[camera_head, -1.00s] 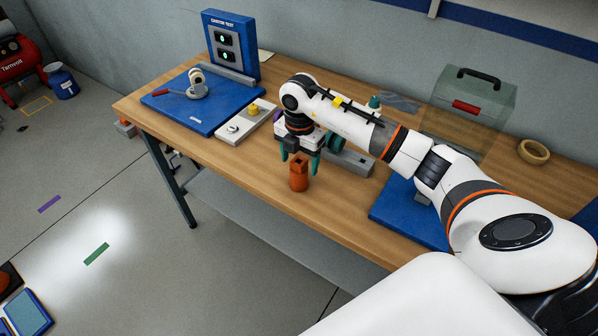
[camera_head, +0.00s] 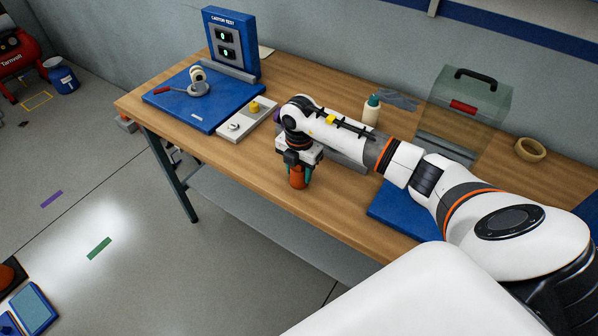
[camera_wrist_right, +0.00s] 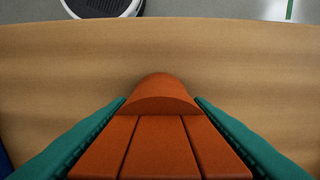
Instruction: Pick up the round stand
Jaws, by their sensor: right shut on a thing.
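The round stand (camera_head: 297,181) is an orange-brown piece standing upright on the wooden table near its front edge. My right gripper (camera_head: 297,173) is over it from above, with its green fingers down on either side, shut on it. In the right wrist view the stand (camera_wrist_right: 160,140) fills the space between the two green fingers, with its rounded end toward the table's edge. The stand appears to be still at the tabletop; I cannot tell any gap beneath it. My left gripper is not in view.
The wooden table (camera_head: 240,190) has a blue test board (camera_head: 180,110) with a display box (camera_head: 231,45) at the left. Table in front of the panel is bare.

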